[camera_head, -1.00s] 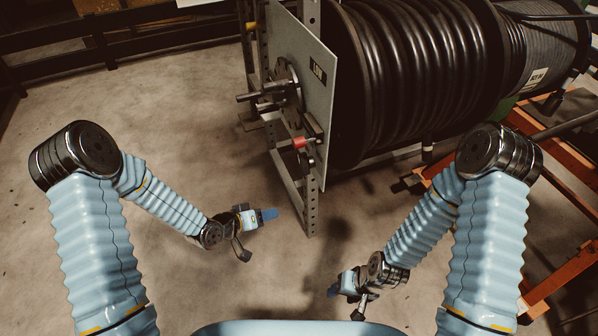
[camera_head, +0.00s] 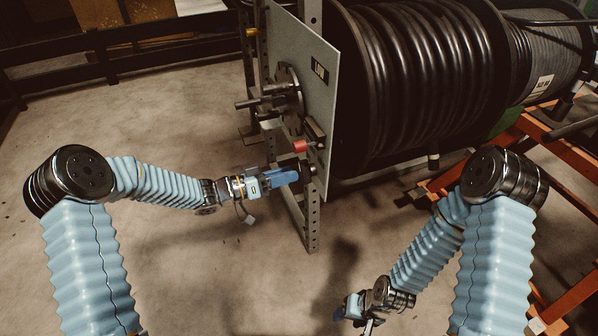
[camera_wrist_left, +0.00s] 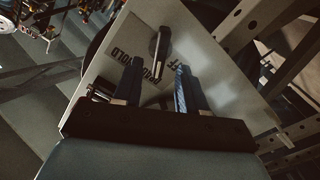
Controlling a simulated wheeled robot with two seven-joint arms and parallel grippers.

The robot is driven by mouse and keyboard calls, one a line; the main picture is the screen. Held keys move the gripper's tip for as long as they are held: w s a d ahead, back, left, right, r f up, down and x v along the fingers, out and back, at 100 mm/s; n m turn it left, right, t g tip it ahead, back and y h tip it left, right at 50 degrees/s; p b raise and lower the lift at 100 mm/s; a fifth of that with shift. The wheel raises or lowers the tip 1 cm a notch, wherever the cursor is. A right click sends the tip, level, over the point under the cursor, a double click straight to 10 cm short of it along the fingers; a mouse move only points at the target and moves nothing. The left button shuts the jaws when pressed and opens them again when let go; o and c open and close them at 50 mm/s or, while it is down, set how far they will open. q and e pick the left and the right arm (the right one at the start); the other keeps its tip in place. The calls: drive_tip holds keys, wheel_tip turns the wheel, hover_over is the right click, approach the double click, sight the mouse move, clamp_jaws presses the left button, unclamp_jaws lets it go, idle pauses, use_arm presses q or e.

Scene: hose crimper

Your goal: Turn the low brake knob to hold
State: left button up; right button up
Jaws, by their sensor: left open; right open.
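The grey panel (camera_head: 318,80) stands at the end of the hose reel and carries a LOW label. The low brake knob (camera_head: 309,168) looks like a small dark part low on the panel, below a red-tipped handle (camera_head: 300,146). My left gripper (camera_head: 293,175) is open, its blue fingers pointing at the panel just left of the knob; contact cannot be told. In the left wrist view, both fingers (camera_wrist_left: 156,84) face the panel (camera_wrist_left: 205,65) and its upside-down lettering, partly hiding it. My right gripper (camera_head: 342,312) is open, low and away from the panel.
A large black hose reel (camera_head: 415,85) fills the area behind the panel. A perforated metal post (camera_head: 311,225) stands below the panel. A spoked hub with handles (camera_head: 285,98) projects left from it. An orange frame (camera_head: 560,150) is at right. The floor at left is clear.

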sight(307, 171)
use_arm(q)
drive_tip(key=shift+x, duration=2.05)
drive_tip(key=c, duration=0.7)
drive_tip(key=shift+f, duration=0.1)
drive_tip(key=shift+s+m+b, duration=0.15)
drive_tip(key=shift+m+b, duration=2.85)
drive_tip(key=shift+b, duration=0.05)
drive_tip(key=shift+s+m+b, duration=0.15)
drive_tip(key=shift+m+b, duration=2.85)
